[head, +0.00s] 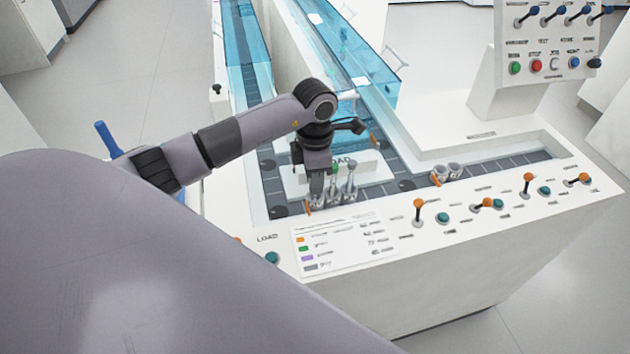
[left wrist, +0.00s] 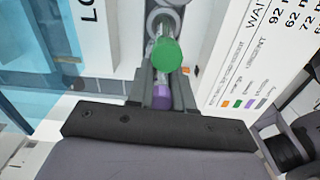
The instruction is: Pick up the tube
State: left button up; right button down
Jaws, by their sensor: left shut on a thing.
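My left gripper (head: 316,192) reaches down at the LOAD area of the track. In the left wrist view, its two fingers (left wrist: 161,92) are shut on a purple-capped tube (left wrist: 162,97). The rest of this tube is hidden by the fingers and the green cap. A green-capped tube (left wrist: 166,54) stands just beyond the fingertips; its cap also shows in the head view (head: 334,168). My right gripper is in neither view.
Another grey holder (head: 351,182) stands right of the gripper. A printed colour chart (head: 338,242) and orange-topped levers (head: 418,206) line the front panel. Blue clear covers (head: 345,60) run along the back lanes.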

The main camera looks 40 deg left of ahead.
pick_arm(q)
notch_tip(320, 180, up, 20)
jog(key=p, duration=0.1)
dwell(0.4)
dwell(0.3)
